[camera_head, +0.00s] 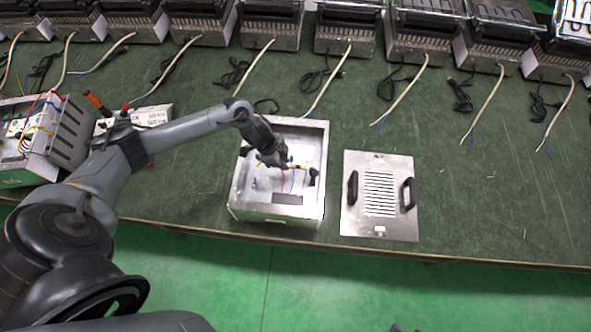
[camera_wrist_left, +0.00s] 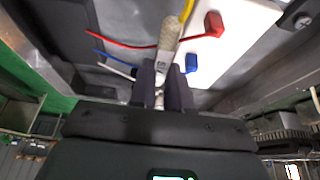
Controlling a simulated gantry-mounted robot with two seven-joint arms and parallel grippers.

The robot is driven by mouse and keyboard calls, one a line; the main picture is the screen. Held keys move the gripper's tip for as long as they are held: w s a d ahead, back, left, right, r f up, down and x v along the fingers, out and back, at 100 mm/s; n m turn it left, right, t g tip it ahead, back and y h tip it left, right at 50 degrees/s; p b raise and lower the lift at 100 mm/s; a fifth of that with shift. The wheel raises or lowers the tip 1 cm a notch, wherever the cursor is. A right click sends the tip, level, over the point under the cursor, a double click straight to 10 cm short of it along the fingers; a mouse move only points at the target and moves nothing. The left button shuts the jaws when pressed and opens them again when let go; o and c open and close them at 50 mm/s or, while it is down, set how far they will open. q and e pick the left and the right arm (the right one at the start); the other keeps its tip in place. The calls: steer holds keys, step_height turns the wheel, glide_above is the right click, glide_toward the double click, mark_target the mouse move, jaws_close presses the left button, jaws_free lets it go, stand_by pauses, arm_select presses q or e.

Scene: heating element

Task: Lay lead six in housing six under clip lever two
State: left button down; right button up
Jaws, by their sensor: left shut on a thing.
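The open metal housing (camera_head: 240,190) stands near the front edge of the bench, its top facing up. My left gripper (camera_head: 284,163) is inside its opening. In the left wrist view the fingers (camera_wrist_left: 162,92) are shut on a pale sleeved lead (camera_wrist_left: 168,42). My right gripper is not in view.
A metal cover plate (camera_head: 379,228) with two black handles lies right of the housing. Another open unit (camera_head: 58,140) with wires stands at the left. Several heater units (camera_head: 348,30) with trailing cables line the back. The green bench (camera_head: 490,205) is mostly clear at right.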

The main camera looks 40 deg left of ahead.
mark_target(294, 165)
arm_select(q)
step_height(294, 165, down, 4)
steer(key=shift+r, duration=0.1)
steer(key=shift+w+d, duration=0.3)
steer(key=shift+d, duration=0.05)
steer(key=w+d, duration=0.2)
steer(key=shift+d, duration=0.4)
steer(key=shift+f, duration=0.5)
steer(key=shift+s+a+f, duration=0.1)
steer(key=shift+s+a, duration=0.05)
